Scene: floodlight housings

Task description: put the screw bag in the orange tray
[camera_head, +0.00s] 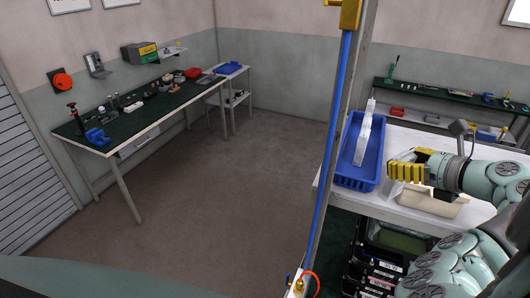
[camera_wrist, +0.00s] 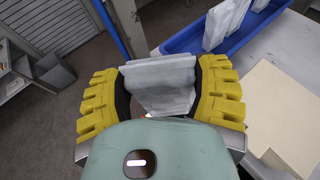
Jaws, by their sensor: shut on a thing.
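A whitish, flat bag (camera_wrist: 160,92), which I take for the screw bag, is pinched upright between the yellow fingers of my gripper (camera_wrist: 158,75) in the wrist view. In the head view my gripper (camera_head: 393,172) is over the white table, just right of a blue tray (camera_head: 348,183). The blue tray (camera_wrist: 262,32) also shows at the top right of the wrist view, apart from the held bag. I see no orange tray in either view.
Tall white pieces (camera_head: 364,132) stand in the blue tray. A post with a blue tube (camera_head: 330,150) stands left of the tray. A green-topped bench (camera_head: 150,105) is far left.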

